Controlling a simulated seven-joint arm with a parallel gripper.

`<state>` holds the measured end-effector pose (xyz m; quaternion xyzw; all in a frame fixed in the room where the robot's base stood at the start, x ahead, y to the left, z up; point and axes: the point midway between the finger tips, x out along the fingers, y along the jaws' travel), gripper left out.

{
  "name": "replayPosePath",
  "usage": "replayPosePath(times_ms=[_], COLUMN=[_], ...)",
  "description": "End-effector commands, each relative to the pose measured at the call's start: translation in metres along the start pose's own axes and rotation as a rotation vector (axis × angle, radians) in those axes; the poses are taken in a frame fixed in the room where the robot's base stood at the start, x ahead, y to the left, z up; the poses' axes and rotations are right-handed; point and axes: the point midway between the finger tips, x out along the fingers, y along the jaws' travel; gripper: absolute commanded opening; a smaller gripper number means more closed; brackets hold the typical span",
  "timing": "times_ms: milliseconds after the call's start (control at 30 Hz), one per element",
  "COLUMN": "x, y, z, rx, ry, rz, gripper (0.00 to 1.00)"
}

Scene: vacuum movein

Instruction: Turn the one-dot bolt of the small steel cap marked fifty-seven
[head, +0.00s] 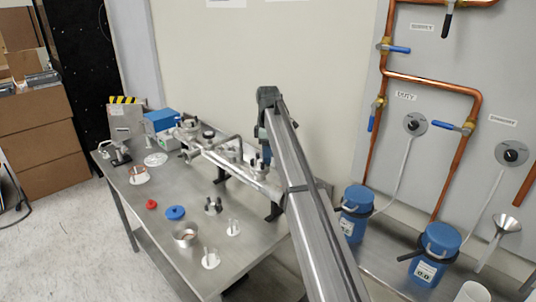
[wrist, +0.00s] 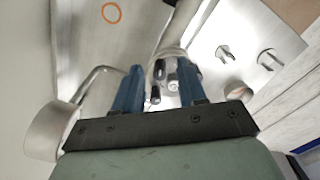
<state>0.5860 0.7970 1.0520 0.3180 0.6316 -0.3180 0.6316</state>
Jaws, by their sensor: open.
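My gripper (wrist: 160,64) is open, its two blue fingers apart. Between and just beyond the fingers, the wrist view shows a small steel fitting with several bolt ends, among them a dark bolt end (wrist: 155,94) and a pale one (wrist: 173,86). I cannot tell whether the fingers touch any of them. No number or dot mark is readable, so I cannot tell which is the one-dot bolt or the cap marked fifty-seven. In the head view my gripper (head: 266,158) is over the right part of the steel pipe assembly (head: 233,168), partly hidden by my arm.
The steel table (head: 145,215) holds a red piece (head: 152,204), a blue disc (head: 175,213), a steel cup (head: 186,235) and white stands with upright pins (head: 233,229). Blue canisters (head: 354,214) and copper pipes (head: 430,84) stand at right. The table's front left is mostly clear.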

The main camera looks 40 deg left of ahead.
Motion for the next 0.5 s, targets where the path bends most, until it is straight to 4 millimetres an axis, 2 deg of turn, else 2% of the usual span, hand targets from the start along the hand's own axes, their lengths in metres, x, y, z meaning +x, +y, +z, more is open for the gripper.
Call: replayPosePath(times_ms=[167,500], x=[-0.019,-0.085], y=[0.001,0.002], z=[-0.001,-0.001], rx=[0.000,0.000], ry=[0.001,0.001], rz=[0.002,0.002], gripper=[0.41,0.41])
